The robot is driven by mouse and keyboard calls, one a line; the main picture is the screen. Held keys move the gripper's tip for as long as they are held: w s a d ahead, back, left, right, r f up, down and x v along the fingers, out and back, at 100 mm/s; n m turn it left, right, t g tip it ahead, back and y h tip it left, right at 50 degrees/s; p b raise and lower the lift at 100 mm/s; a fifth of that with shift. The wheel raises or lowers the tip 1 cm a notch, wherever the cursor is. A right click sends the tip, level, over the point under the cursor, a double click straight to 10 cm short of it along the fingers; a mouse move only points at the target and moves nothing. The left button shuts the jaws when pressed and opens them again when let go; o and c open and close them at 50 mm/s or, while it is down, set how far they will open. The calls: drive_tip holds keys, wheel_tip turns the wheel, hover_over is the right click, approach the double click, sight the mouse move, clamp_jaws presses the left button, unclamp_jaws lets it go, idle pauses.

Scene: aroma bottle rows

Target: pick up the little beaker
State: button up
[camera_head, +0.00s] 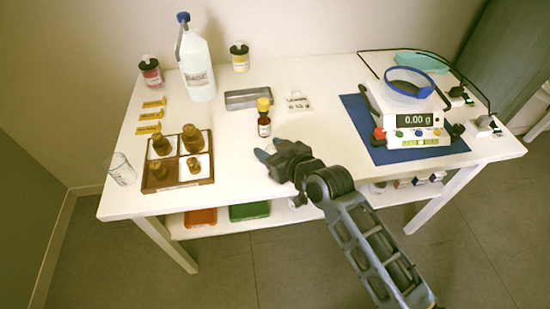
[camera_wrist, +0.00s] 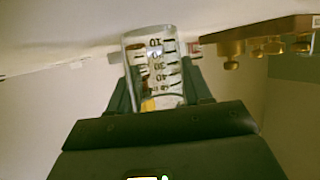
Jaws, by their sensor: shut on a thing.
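The little beaker (camera_wrist: 154,70) is clear glass with dark scale marks. In the wrist view it stands between my two fingers, and my gripper (camera_wrist: 155,92) is shut on it. In the head view my gripper (camera_head: 267,150) is over the front middle of the white table, just below the amber bottle with a yellow cap (camera_head: 264,122). The held beaker is hard to make out there. I cannot tell whether it touches the table. Another clear beaker (camera_head: 122,170) stands at the table's left front edge.
A wooden tray (camera_head: 150,189) of brass weights is left of my gripper. A scale (camera_head: 412,125) on a blue mat (camera_head: 381,156) is at the right.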

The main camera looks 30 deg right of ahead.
drive_tip(key=c, duration=0.4)
drive_tip(key=shift+r, duration=0.1)
